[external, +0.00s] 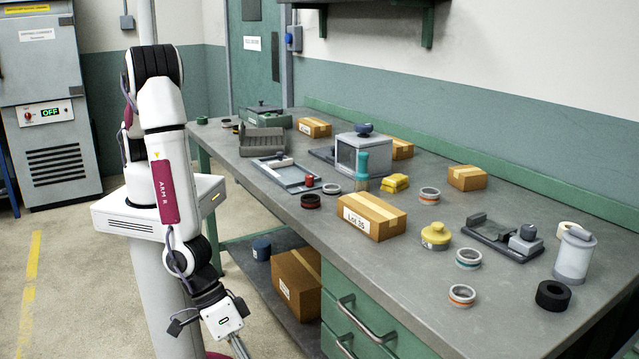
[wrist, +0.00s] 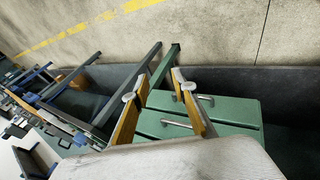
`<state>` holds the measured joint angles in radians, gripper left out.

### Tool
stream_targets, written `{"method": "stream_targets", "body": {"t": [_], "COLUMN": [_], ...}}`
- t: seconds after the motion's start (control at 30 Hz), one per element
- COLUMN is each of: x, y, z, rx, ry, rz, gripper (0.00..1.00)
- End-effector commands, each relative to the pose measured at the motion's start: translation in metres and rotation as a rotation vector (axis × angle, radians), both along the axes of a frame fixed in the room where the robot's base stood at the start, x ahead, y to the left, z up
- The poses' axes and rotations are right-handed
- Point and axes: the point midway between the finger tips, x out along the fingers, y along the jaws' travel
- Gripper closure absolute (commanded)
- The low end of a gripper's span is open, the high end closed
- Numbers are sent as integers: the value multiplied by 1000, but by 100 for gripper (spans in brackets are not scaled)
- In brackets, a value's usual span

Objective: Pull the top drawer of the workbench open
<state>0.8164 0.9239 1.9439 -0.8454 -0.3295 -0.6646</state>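The workbench (external: 440,215) has green drawers (external: 350,303) at its front, below the grey top. The upper curved metal handle (external: 366,320) is on the top drawer, with a second handle (external: 345,346) below it. The drawer fronts look flush. In the wrist view the green drawers (wrist: 235,111) show with two handles; I cannot tell which is the top one. My gripper (external: 240,347) points down to the left of the drawers, apart from them, its tips near the lower picture edge. In the wrist view my gripper (wrist: 159,78) has its fingers spread, holding nothing.
A cardboard box (external: 297,282) sits on the low shelf (external: 245,250) left of the drawers. Boxes, rings and fixtures stand on the bench top. The floor (external: 75,285) in front is open, with a yellow line (external: 32,270). A grey cabinet (external: 50,110) stands at back left.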

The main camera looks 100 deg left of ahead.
Motion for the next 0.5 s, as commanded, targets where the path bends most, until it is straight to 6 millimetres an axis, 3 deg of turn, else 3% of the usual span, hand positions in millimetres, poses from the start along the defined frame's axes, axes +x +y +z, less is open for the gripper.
{"method": "stream_targets", "body": {"t": [0.23,0.5], "x": [27,62], "y": [10,39], "z": [-32,-29], "rx": [-50,-143], "ry": [-149,-368], "rz": [258,547], "gripper": [73,73]}}
